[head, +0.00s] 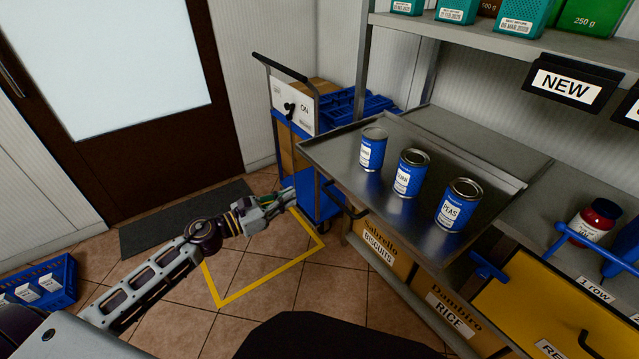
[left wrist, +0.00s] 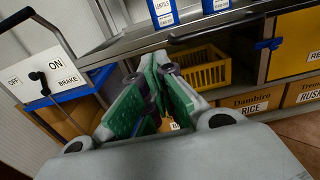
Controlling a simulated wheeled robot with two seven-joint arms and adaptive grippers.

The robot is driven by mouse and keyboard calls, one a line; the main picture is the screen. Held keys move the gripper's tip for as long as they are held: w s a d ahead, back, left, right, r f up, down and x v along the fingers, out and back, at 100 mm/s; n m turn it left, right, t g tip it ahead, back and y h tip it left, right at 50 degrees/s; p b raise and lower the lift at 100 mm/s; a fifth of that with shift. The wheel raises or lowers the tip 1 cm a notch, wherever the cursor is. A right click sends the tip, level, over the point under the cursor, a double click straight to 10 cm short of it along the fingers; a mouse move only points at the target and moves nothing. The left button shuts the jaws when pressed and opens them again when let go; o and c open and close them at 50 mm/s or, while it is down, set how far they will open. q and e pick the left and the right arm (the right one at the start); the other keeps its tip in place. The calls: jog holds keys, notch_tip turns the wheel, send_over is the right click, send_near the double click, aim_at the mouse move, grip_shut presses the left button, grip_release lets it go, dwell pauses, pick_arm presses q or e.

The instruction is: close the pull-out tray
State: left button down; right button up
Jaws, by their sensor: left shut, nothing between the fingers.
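The pull-out tray (head: 330,153) is a grey metal sheet with a low rim, pulled out from the shelf unit. Three blue-labelled cans stand upright on it: one at the left (head: 372,152), a middle one (head: 409,178), and a peas can (head: 456,210) at the right. A dark bar handle (head: 345,203) is on its front edge; it also shows in the left wrist view (left wrist: 212,30). My left gripper (head: 286,197) is shut and empty, left of the handle and apart from it. Its green-padded fingers (left wrist: 168,88) point toward the tray front in the left wrist view. My right gripper is out of view.
A blue trolley (head: 300,165) with a brake panel stands left of the tray. Cardboard boxes (head: 380,255) lie below it, and a yellow drawer front (head: 545,300) is at the right. A yellow floor outline (head: 270,283) surrounds clear tiles.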

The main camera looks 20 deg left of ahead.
aim_at(328, 179)
pick_arm(q)
jog(key=shift+p+x, duration=0.4)
jog(key=shift+x, duration=3.55)
jog(key=shift+w+d, duration=0.45)
jog(key=shift+w, duration=0.15)
jog(key=shift+w+d, duration=0.45)
jog(key=shift+w, duration=0.15)
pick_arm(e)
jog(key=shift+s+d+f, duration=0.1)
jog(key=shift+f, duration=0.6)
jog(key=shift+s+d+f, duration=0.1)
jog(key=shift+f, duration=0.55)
pick_arm(q)
jog(key=shift+w, duration=0.1)
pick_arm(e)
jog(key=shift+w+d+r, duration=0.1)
